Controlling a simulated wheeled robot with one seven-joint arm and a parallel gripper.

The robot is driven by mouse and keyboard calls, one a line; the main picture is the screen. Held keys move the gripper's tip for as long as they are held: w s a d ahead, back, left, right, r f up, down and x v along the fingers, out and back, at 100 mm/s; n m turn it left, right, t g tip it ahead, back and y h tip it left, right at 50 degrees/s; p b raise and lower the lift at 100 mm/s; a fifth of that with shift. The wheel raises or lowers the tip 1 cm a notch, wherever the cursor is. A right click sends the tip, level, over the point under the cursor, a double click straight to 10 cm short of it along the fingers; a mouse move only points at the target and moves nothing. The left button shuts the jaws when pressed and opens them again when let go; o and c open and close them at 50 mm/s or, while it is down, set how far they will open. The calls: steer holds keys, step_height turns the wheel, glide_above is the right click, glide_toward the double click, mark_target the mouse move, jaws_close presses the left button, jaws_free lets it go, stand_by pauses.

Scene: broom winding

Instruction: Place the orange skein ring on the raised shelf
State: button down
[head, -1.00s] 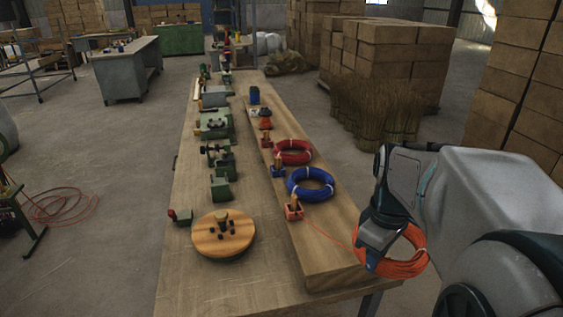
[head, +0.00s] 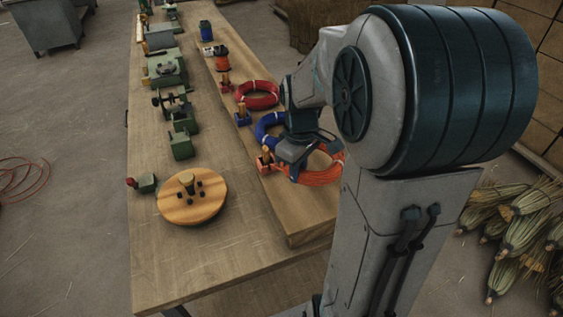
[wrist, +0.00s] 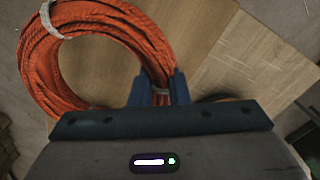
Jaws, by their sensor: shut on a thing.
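The orange skein ring (head: 325,176) is a coil of orange strand with pale ties. My gripper and arm hide part of the ring. I cannot tell whether it touches the shelf.
A blue ring (head: 268,128), partly hidden by my arm, and a red ring (head: 258,95) lie farther back on the shelf. A round wooden disc (head: 192,198) and green fixtures (head: 180,145) stand on the lower table. The shelf's near end is bare.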

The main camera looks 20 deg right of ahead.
mark_target(291, 190)
steer(key=shift+w+a+f, duration=0.4)
steer(key=shift+w+f, duration=0.15)
steer(key=shift+w, duration=0.25)
steer(key=shift+f, duration=2.05)
steer(key=shift+f, duration=0.15)
steer(key=c, duration=1.4)
jaws_free()
